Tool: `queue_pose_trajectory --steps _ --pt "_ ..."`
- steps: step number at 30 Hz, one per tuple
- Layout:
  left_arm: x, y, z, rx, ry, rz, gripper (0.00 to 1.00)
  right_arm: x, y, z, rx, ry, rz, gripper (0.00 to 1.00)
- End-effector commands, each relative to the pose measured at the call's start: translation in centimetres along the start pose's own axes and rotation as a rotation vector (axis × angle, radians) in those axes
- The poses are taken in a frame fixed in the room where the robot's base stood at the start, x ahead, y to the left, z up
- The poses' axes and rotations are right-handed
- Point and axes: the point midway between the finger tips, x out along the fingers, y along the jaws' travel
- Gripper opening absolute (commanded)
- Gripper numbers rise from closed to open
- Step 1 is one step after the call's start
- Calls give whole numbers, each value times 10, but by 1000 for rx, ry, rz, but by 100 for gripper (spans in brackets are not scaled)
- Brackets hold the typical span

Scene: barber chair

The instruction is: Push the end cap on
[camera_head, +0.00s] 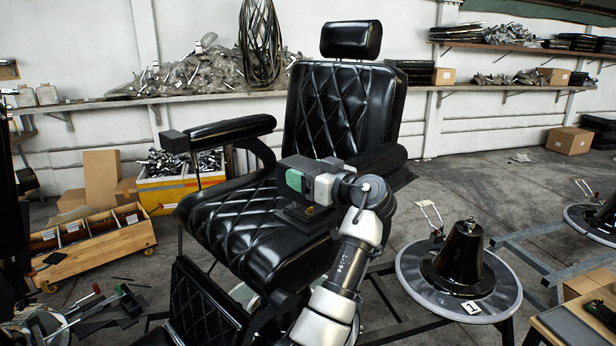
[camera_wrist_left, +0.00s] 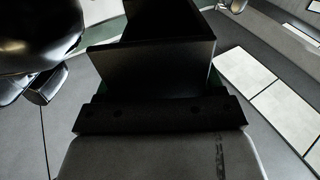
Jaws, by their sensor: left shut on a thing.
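My left gripper (camera_head: 297,176) is over the front right of the black barber chair's seat (camera_head: 235,215). It is shut on a black box-shaped piece, apparently the end cap (camera_head: 304,163); a green finger pad partly hides it. In the left wrist view the end cap (camera_wrist_left: 150,70) fills the upper middle, with green at its sides. The right armrest (camera_head: 380,158) lies just behind the gripper, its front end partly hidden. I cannot tell whether the cap touches it. The left armrest (camera_head: 230,131) has a similar black block (camera_head: 174,142) at its front. My right gripper is out of view.
A black cone on a round grey base (camera_head: 460,275) stands right of the chair. A yellow bin (camera_head: 180,190) of metal parts and a wooden trolley (camera_head: 95,250) are at left. Loaded shelves (camera_head: 150,103) line the back wall. Some floor is clear at right.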

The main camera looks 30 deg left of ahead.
Motion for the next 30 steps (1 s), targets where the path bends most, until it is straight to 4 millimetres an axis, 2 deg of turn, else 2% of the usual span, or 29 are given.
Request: queue_pose_trajectory --steps 30 --pt "0 0 -1 -2 1 0 41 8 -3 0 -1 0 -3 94"
